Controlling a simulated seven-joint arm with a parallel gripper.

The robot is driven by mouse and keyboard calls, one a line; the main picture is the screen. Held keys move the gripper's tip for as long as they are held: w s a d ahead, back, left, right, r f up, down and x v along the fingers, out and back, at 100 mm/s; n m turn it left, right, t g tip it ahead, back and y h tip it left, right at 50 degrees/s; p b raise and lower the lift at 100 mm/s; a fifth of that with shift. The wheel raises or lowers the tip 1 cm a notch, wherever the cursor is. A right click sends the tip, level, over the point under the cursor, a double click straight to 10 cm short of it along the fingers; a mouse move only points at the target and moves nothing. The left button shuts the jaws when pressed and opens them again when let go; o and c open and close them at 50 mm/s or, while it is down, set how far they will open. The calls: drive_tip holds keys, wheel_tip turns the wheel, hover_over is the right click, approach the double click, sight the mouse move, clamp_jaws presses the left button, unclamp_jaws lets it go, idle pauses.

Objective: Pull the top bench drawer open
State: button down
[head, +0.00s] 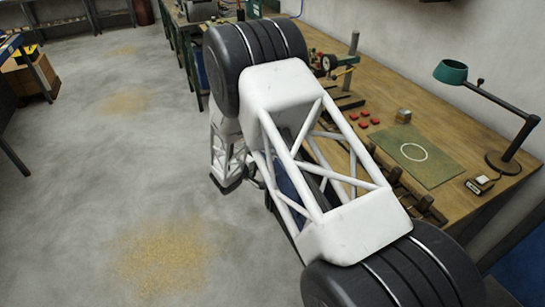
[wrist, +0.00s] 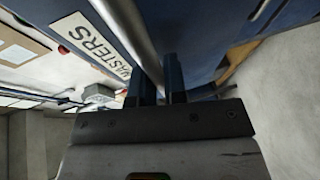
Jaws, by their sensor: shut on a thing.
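In the wrist view, a blue drawer front (wrist: 205,30) fills the upper part and carries a pale label (wrist: 88,35) that reads "MASTERS". A round metal handle bar (wrist: 138,35) runs along it. My gripper (wrist: 161,80) is shut on this bar, its two blue fingers on either side of it. In the head view my arm covers the front of the workbench (head: 462,130). The gripper, the handle and most of the drawer are hidden there. I cannot tell how far the drawer stands out.
A green desk lamp (head: 452,72), a green mat (head: 415,155) with a white ring, and several red pieces (head: 364,119) are on the bench top. The floor to the left is open, with patches of yellowish dust (head: 158,262). Other furniture (head: 35,72) stands at the far left.

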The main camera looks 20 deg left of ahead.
drive_tip(key=s+a, duration=1.4)
drive_tip(key=shift+s+a, duration=0.35)
drive_tip(key=c, duration=1.2)
unclamp_jaws()
drive_tip(key=v, duration=0.7)
drive_tip(key=shift+s, duration=0.35)
drive_tip(key=shift+a+r, duration=0.1)
drive_tip(key=shift+a, duration=0.05)
